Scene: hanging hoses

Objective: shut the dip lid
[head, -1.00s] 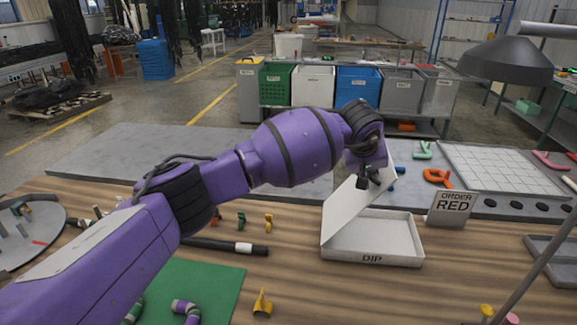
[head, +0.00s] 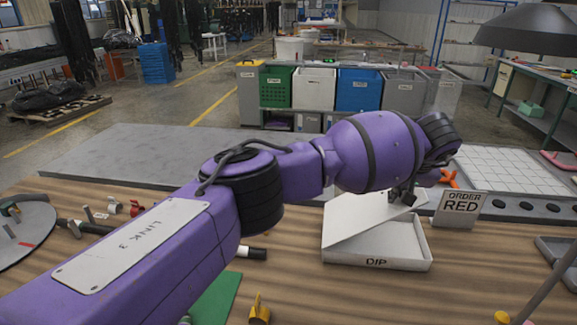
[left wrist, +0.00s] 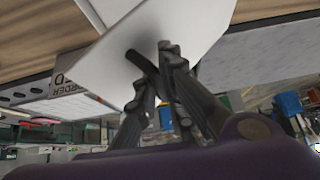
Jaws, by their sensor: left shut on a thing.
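The dip box is a low white tray with DIP (head: 376,262) on its front wall. Its white lid (head: 350,216) is hinged at the left and slopes up to the right, partly open over the tray. My left gripper (head: 403,196) is at the lid's raised right side and shut on the lid. In the left wrist view my left gripper's dark fingers (left wrist: 150,62) meet the white lid (left wrist: 185,25) at a small dark bar. My forearm covers part of the bench. My right gripper is not in view.
An ORDER RED sign (head: 461,208) stands just right of the box. A white gridded board (head: 510,170) lies behind it, and a grey tray (head: 560,255) is at the right edge. A yellow fitting (head: 259,312) is on the wood in front.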

